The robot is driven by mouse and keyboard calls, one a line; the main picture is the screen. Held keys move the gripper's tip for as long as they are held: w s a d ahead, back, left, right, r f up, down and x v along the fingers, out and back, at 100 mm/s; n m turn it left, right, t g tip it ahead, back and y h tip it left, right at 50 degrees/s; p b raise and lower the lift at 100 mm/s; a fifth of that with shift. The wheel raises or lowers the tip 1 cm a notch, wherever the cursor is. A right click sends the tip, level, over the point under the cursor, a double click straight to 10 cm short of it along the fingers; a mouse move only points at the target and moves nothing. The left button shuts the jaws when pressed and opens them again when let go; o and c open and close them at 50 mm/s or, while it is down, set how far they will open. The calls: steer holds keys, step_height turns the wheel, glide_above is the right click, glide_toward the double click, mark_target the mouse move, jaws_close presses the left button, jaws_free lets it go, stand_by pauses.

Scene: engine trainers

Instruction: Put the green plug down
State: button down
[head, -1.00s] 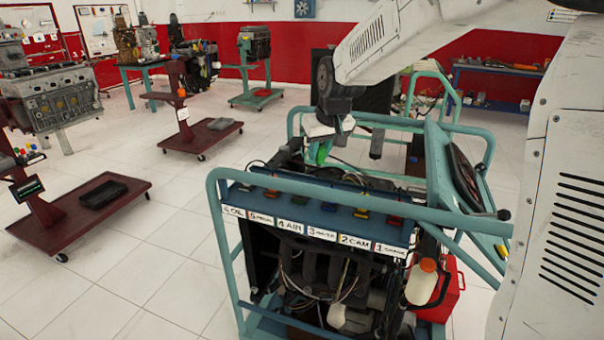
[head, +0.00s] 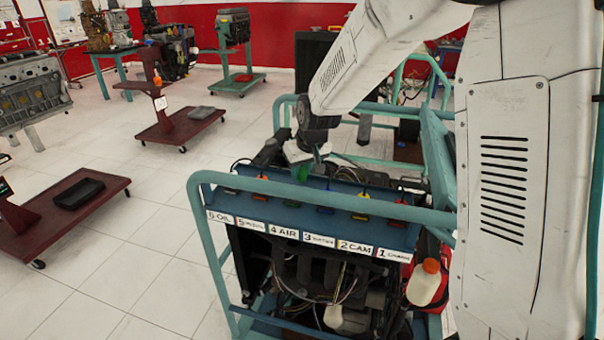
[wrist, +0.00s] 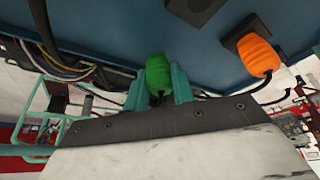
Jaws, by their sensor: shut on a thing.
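The green plug (wrist: 158,70) is ribbed and sits between the teal fingers of my gripper (wrist: 160,84) in the wrist view. The fingers are shut on it from both sides. In the head view my gripper (head: 310,155) is over the back part of the blue panel (head: 228,181) on the engine stand, with a bit of bright green at its tip. An orange plug (wrist: 254,52) sits in a black socket to the right in the wrist view. I cannot tell whether the green plug touches the panel.
The panel carries numbered labels (head: 284,236) and other coloured plugs, such as a yellow one (head: 361,194). A teal tube frame (head: 197,215) surrounds the engine. A white bottle (head: 424,284) with an orange cap hangs at the right. Open floor (head: 110,275) lies to the left.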

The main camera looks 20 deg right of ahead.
steer(key=shift+f, duration=0.7)
steer(key=shift+f, duration=0.1)
steer(key=c, duration=1.2)
jaws_free()
steer(key=a+v, duration=0.1)
steer(key=v, duration=1)
steer(key=s+d+r+g, duration=0.1)
steer(key=s, duration=1)
steer(key=s+d+r+m+g, duration=0.1)
steer(key=s+r, duration=0.1)
steer(key=s, duration=0.9)
steer(key=s+d+r+g, duration=0.1)
steer(key=s, duration=1.1)
steer(key=shift+d+r+m+h, duration=0.3)
steer(key=shift+r, duration=0.05)
